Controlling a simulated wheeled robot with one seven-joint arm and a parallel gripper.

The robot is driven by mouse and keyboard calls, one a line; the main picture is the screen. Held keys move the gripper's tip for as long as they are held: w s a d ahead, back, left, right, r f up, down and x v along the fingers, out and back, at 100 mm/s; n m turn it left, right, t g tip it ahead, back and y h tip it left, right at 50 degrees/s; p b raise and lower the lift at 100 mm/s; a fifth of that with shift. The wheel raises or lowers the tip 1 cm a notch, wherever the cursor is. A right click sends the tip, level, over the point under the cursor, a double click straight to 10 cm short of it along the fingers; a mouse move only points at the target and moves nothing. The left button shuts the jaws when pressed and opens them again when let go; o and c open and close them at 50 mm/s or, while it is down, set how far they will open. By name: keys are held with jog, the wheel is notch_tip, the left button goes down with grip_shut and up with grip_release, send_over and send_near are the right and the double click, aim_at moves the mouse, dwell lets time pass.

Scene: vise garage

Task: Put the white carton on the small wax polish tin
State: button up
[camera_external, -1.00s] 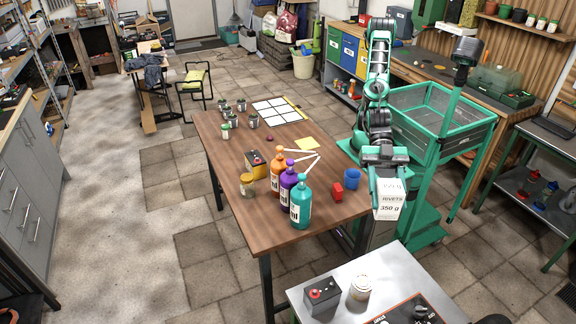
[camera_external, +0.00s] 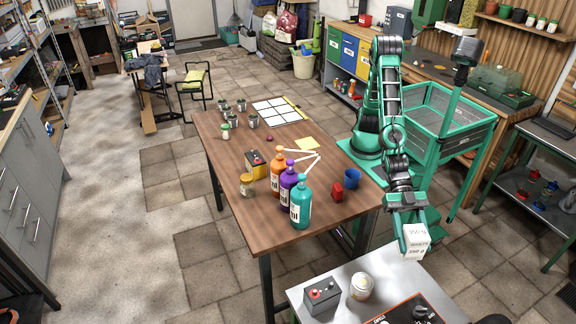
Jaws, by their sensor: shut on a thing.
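The white carton (camera_external: 413,241), printed with dark lettering, is held by my gripper (camera_external: 409,228). My gripper is shut on it and points down. The carton is tilted a little, in the air near the back right edge of the grey metal table (camera_external: 394,270). A short pale tin (camera_external: 361,288) stands upright on that table, to the left of the carton and nearer the camera. Its label is too small to read, so I cannot tell for sure that it is the wax polish tin. Nothing rests on it.

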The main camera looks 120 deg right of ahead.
aim_at(411, 260)
jog(key=f, duration=0.3)
jog(key=shift+w+d+f, duration=0.1)
jog(key=shift+w+f, duration=0.15)
jog(key=shift+f, duration=0.1)
jog(key=w+d+f, duration=0.1)
jog(key=w+f, duration=0.1)
jog(key=w, duration=0.1)
jog(key=w+d+f, duration=0.1)
jog(key=w+f, duration=0.1)
jog(key=w, duration=0.2)
jog(key=w+d+f, duration=0.2)
jog(key=w, duration=0.1)
jog(key=shift+w+f, duration=0.2)
jog(key=shift+f, duration=2.15)
jog(key=shift+f, duration=0.15)
jog(key=o, duration=1.3)
jog(key=shift+o, duration=0.2)
jog(key=shift+d+r, duration=0.2)
jog(key=shift+d, duration=0.05)
jog(key=v, duration=1.1)
jog(key=shift+s+d, duration=0.25)
